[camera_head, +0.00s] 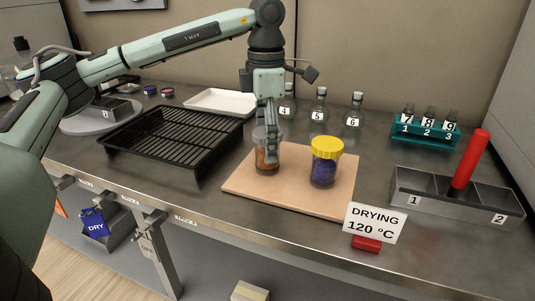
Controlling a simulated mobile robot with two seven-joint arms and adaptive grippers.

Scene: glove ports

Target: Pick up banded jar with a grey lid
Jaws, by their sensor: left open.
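A second jar with a yellow lid and dark blue contents (324,168) stands upright on the board to the right. My right gripper is not in view.
A black rack tray (180,135) lies left of the board. Labelled bottles (320,105) stand behind it. A grey divided bin (420,190) with a red cylinder (470,160) is at the right, near a teal rack (425,131). A drying sign (375,223) stands at the front edge.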

